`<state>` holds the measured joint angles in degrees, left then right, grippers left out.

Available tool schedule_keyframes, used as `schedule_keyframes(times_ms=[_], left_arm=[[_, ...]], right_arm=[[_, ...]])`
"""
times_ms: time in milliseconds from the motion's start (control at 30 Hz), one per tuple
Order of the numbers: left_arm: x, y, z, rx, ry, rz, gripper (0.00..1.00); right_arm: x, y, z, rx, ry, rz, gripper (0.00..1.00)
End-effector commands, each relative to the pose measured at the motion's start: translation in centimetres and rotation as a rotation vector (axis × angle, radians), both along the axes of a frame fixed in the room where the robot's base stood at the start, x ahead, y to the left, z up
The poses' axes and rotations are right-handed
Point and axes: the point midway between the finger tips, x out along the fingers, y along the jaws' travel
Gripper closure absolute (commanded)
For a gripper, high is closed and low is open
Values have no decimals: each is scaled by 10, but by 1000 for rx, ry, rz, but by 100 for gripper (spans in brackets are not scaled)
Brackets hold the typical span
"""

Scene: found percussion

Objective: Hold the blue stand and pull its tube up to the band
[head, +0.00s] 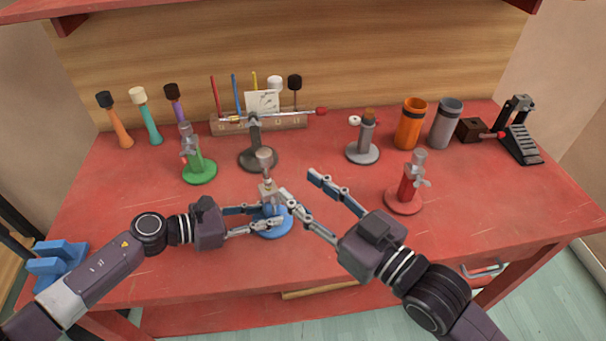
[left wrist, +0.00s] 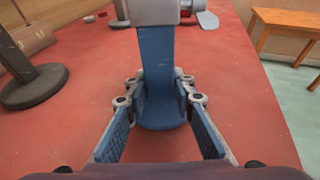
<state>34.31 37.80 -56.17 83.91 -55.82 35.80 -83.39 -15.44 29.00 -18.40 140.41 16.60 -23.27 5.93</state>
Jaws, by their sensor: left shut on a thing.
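The blue stand (head: 275,226) is upright near the front middle of the table; a blue post and base also show in the left wrist view (left wrist: 158,75).
A green stand (head: 199,172), a dark stand (head: 257,158), a grey stand (head: 363,152) and a red stand (head: 404,198) stand around. Mallets, a rack (head: 288,121), orange (head: 410,125) and grey cups (head: 446,124) and a pedal (head: 521,140) line the back. The front right table is clear.

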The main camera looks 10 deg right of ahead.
Motion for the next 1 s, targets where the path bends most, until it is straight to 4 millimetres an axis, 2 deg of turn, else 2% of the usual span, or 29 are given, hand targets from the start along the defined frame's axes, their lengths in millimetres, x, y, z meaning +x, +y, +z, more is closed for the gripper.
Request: schedule_keyframes(times_ms=[33,200,567,667,1000], left_arm=[[0,0,-1,1,1,-1,75],[0,0,-1,1,1,0,57],[-1,5,1,1,1,1,57],[-5,18,4,1,2,2,57],[-25,82,24,2,3,3,57]], right_arm=[[0,0,0,0,0,0,61],[0,0,0,0,0,0,61],[0,0,0,0,0,0,61],[0,0,0,0,0,0,61],[0,0,0,0,0,0,61]])
